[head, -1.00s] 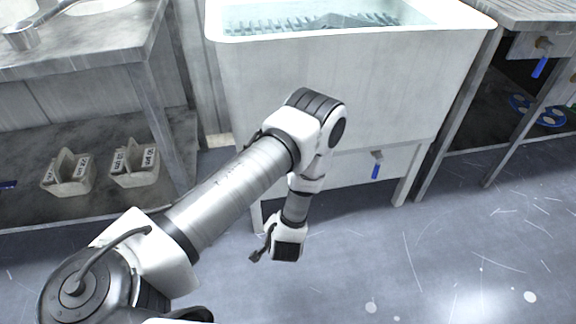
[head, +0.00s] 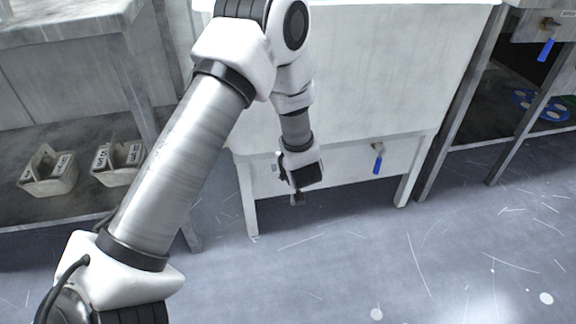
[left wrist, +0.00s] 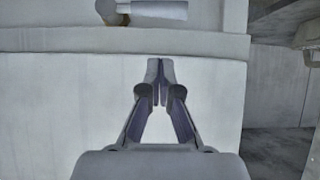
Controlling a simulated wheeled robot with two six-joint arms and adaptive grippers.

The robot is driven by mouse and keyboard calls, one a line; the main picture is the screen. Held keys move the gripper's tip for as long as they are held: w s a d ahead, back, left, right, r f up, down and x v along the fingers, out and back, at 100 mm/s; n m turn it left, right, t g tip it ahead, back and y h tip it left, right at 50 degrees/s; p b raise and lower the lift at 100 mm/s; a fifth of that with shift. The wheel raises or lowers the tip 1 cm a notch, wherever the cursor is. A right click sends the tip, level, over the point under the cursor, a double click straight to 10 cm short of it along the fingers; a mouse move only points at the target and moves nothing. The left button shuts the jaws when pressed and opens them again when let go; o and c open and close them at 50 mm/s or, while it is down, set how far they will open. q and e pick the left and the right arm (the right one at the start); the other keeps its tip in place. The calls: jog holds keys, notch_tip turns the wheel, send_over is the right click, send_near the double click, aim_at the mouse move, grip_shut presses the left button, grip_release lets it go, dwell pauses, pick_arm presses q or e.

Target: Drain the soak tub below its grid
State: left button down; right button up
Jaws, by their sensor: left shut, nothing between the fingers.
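The white soak tub (head: 400,75) stands on legs in the head view. Its inside and the grid are out of the frame. A drain valve with a blue lever (head: 377,160) hangs under the tub, the lever pointing down. My left gripper (head: 298,198) is low in front of the tub, left of this valve and apart from it. In the left wrist view my left gripper (left wrist: 160,72) is shut and empty before a pale surface. A grey cylinder on a fitting (left wrist: 158,10) shows at the top there; I cannot tell what it is. My right gripper is not in view.
A second valve with a blue lever (head: 547,48) sits on the bench at the right. Two labelled bins (head: 48,172) (head: 119,161) stand on the left bench's lower shelf. The floor (head: 340,265) in front is clear.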

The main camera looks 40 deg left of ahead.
pick_arm(q)
notch_tip(320, 180, down, 5)
jog(key=w+a+b, duration=0.1)
jog(key=a+b, duration=0.1)
jog(key=b, duration=0.1)
jog(key=shift+w+f, duration=0.2)
jog(key=shift+w, duration=0.2)
jog(key=shift+a+f+p, duration=0.15)
jog(key=shift+f+p, duration=0.45)
jog(key=shift+p, duration=0.05)
jog(key=shift+r, duration=0.1)
